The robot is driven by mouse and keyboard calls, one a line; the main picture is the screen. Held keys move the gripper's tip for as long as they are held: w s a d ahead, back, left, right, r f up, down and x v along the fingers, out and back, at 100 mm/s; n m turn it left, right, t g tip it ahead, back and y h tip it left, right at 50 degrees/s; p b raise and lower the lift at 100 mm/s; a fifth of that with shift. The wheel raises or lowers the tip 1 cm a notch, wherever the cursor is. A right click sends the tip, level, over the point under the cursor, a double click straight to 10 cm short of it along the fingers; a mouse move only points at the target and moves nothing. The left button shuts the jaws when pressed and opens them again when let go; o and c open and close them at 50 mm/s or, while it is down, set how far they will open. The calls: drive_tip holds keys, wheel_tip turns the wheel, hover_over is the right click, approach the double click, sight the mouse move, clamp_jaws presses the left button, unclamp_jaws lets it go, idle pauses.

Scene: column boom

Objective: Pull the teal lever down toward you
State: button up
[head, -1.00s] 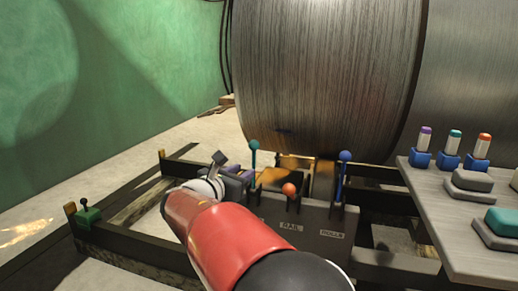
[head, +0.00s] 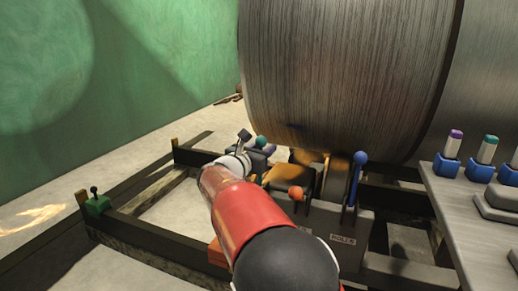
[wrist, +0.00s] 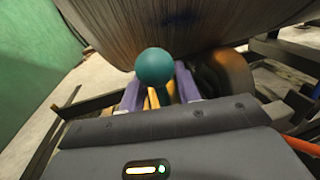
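The teal lever shows as a round teal knob (head: 261,142) in the head view, just beyond the end of my arm; its stalk is hidden there. In the wrist view the teal knob (wrist: 155,66) is large and near the centre. The two purple fingers of my gripper (wrist: 158,80) stand apart on either side below the knob. My gripper looks open around the lever; I cannot tell whether either finger touches it. In the head view my gripper (head: 262,151) is partly hidden by my wrist.
An orange knob (head: 296,193) and a blue lever (head: 360,159) stand to the right on the same console. A large metal drum (head: 340,80) rises behind. A grey table (head: 455,215) is at right. A small green box with a lever (head: 97,204) sits at left.

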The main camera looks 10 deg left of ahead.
drive_tip(key=shift+w+d, duration=0.1)
drive_tip(key=shift+w, duration=0.1)
drive_tip(key=shift+c, duration=0.3)
clamp_jaws()
drive_tip(key=shift+s, duration=0.1)
